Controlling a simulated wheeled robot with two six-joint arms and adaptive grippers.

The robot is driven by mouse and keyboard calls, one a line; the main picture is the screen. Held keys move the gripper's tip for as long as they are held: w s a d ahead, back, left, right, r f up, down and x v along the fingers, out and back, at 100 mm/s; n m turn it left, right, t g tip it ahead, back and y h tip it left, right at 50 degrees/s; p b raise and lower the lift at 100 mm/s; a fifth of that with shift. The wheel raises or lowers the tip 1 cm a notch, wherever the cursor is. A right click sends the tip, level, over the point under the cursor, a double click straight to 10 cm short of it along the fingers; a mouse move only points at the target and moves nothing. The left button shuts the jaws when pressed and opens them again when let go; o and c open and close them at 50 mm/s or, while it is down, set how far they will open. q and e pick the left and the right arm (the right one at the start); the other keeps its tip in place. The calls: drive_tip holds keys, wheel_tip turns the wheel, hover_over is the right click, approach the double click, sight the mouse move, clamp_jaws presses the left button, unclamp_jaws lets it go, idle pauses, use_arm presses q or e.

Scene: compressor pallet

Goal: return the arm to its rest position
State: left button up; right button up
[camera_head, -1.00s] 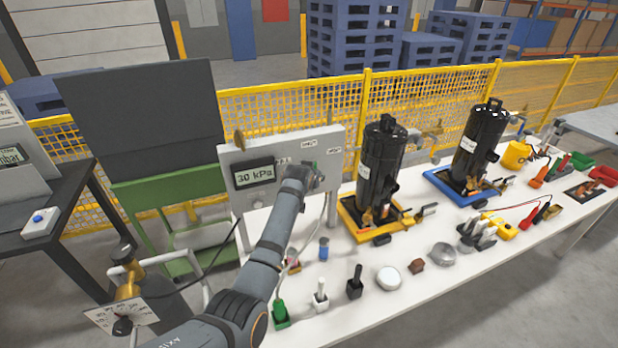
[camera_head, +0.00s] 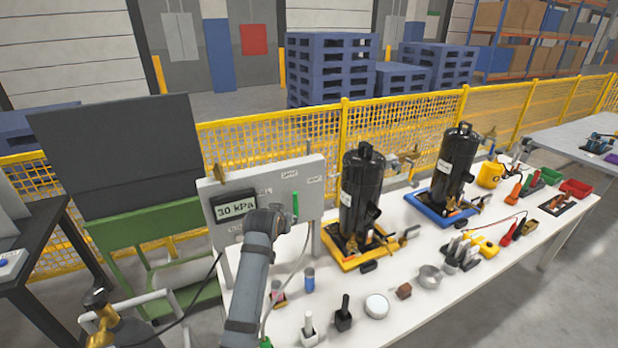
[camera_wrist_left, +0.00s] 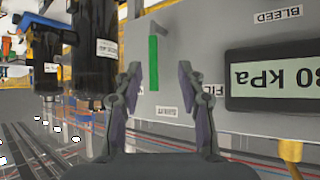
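My left arm rises from the bottom of the head view. Its left gripper (camera_head: 270,221) is in front of the grey gauge panel (camera_head: 208,190), just right of the display (camera_head: 236,208), which seems to read 30 kPa. A green valve handle (camera_head: 295,207) stands upright on the panel, right of the gripper. In the left wrist view the two fingers of the gripper (camera_wrist_left: 162,75) are apart with nothing held. The green handle (camera_wrist_left: 153,62) shows beyond them, apart from the fingers. The panel and display appear upside down there. My right gripper is not in view.
Two black compressors (camera_head: 360,195) (camera_head: 457,165) stand on yellow and blue trays on the white table (camera_head: 400,325). Small bottles, caps and tools line the table. A gas cylinder (camera_head: 100,318) stands at lower left. A yellow fence (camera_head: 240,140) runs behind.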

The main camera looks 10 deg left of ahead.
use_arm(q)
drive_tip(key=s+a+f+g, duration=0.2)
drive_tip(key=s+a+f, duration=0.2)
drive_tip(key=s+f, duration=0.55)
drive_tip(key=s+a+f+m+g, duration=0.1)
drive_tip(key=s+a+f+g, duration=0.15)
drive_tip(key=s, duration=1.15)
drive_tip(key=s+a+f+g, duration=0.1)
drive_tip(key=s+f+g, duration=0.2)
drive_tip(key=s, duration=1)
wheel_tip(320, 180, down, 27)
drive_tip(key=s+a+b, duration=0.2)
drive_tip(key=s+a+f+g+b, duration=0.1)
drive_tip(key=s+f+g+b, duration=0.1)
drive_tip(key=s+f, duration=1.7)
drive_tip(key=shift+s+a+f+y, duration=0.15)
drive_tip(key=shift+a+f+y, duration=0.1)
drive_tip(key=shift+y, duration=0.05)
